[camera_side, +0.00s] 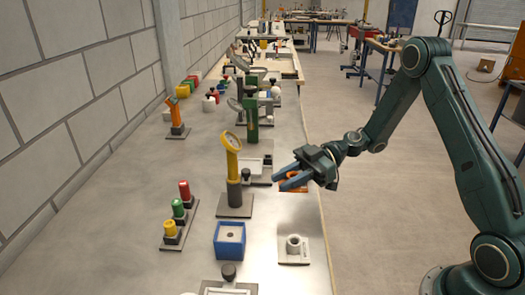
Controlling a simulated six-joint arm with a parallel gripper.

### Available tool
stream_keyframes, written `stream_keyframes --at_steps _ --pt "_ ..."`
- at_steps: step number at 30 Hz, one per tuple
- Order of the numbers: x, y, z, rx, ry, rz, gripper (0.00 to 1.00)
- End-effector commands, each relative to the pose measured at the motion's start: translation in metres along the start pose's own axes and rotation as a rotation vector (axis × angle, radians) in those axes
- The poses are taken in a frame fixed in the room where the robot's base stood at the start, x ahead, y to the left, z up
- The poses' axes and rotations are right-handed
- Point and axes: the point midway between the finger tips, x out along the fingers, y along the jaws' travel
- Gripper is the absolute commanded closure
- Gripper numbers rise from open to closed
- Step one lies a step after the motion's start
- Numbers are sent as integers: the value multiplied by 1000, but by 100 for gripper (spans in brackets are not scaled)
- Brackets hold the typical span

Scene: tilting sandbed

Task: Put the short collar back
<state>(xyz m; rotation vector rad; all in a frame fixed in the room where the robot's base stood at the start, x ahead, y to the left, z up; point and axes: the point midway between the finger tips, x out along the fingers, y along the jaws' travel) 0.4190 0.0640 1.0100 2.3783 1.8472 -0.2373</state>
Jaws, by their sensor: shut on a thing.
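My gripper (280,180) hangs above the right edge of the long grey table, its blue fingers pointing left. It is shut on a small orange-brown piece (293,175), mostly hidden by the fingers; I cannot tell from its shape whether it is the short collar. More orange-brown (294,187) shows just below the fingers, low over the table edge. A pale square plate with a short upright ring or hub (293,243) lies in front of the gripper, apart from it. A blue square box with a pale filling (230,239) stands to its left.
A yellow-topped gauge post (233,165) stands left of my gripper, with a green post (252,120) behind. A rack of red, green and yellow knobs (179,212) sits further left. An orange stand (175,118) is near the wall. The table is bare between rack and wall.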

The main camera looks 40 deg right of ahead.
Motion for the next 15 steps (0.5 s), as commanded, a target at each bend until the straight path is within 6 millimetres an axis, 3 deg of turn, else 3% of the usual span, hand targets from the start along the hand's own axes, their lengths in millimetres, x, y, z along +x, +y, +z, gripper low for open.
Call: stream_keyframes --at_steps 8,15 --pt "-1 -1 6 2 0 0 98" --pt "4 -1 28 4 0 -1 98"
